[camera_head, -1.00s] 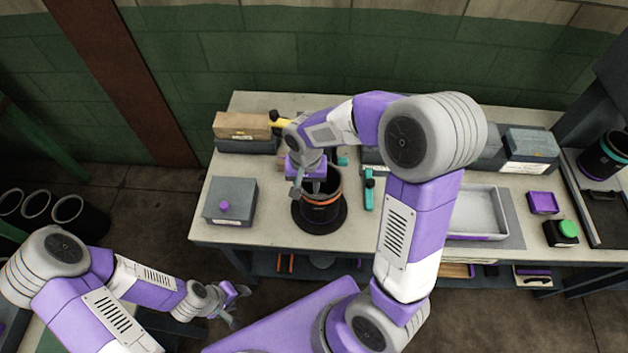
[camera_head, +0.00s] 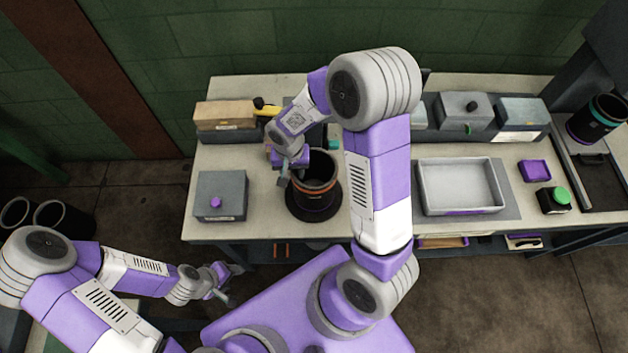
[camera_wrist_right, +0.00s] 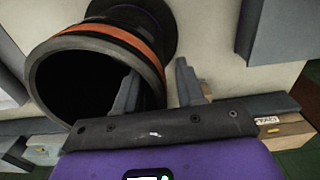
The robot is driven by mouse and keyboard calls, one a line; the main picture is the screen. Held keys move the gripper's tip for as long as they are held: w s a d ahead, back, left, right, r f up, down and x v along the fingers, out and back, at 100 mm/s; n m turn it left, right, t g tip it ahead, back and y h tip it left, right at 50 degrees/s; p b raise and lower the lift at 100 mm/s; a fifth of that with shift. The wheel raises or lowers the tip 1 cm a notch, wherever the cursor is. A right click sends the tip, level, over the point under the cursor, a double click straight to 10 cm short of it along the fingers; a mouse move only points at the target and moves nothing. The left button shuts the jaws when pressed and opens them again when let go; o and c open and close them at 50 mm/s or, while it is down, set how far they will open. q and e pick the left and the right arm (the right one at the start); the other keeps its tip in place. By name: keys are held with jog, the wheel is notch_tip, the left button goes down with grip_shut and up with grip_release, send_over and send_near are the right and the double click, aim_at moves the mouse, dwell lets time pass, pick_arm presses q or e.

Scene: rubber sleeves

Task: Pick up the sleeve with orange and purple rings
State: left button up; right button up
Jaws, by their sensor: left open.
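The black sleeve with an orange ring near its rim and a purple ring near its base (camera_head: 316,188) stands upright on a round dark base (camera_head: 329,213) on the bench. It also shows in the right wrist view (camera_wrist_right: 118,38), its open mouth toward the camera. My right gripper (camera_head: 285,176) is at the left side of its rim. In the right wrist view its fingers (camera_wrist_right: 156,75) are apart: one overlaps the mouth, the other is outside the wall. Whether they touch the wall is unclear. My left gripper (camera_head: 226,281) is open and empty, low in front of the bench.
A sleeve with teal and purple rings (camera_head: 596,121) stands at the far right. A grey box with a purple knob (camera_head: 221,196) is left of the orange-ringed sleeve. A grey tray (camera_head: 460,210) lies right of my right arm. More black sleeves (camera_head: 62,219) are at far left.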

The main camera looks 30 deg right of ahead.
grip_shut()
dwell(1.4)
